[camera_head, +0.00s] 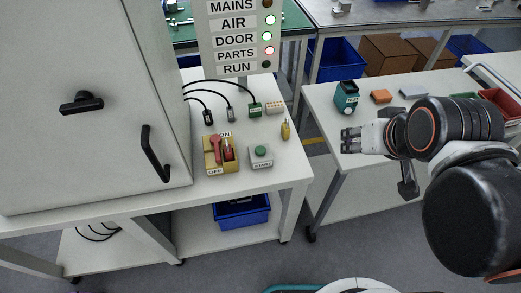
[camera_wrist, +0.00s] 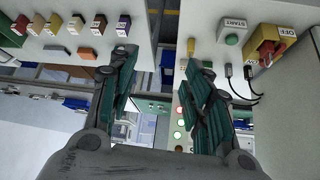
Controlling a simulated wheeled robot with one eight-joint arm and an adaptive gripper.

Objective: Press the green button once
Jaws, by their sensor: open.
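The green button (camera_head: 261,150) sits on a small grey box with a label, on the white bench beside the cabinet. In the wrist view the green button (camera_wrist: 232,39) is at the upper right, on a box marked START. My gripper (camera_head: 346,141) is to the right of the button, over the edge of the right table and well apart from it. In the wrist view my gripper (camera_wrist: 160,65) shows two spread fingers with nothing between them.
A yellow switch box (camera_head: 221,155) with a red lever stands left of the button. A yellow connector (camera_head: 286,129) lies behind it to the right. Cables and plugs lie at the back. A cabinet (camera_head: 90,110) stands left. A teal device (camera_head: 346,95) is near my gripper.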

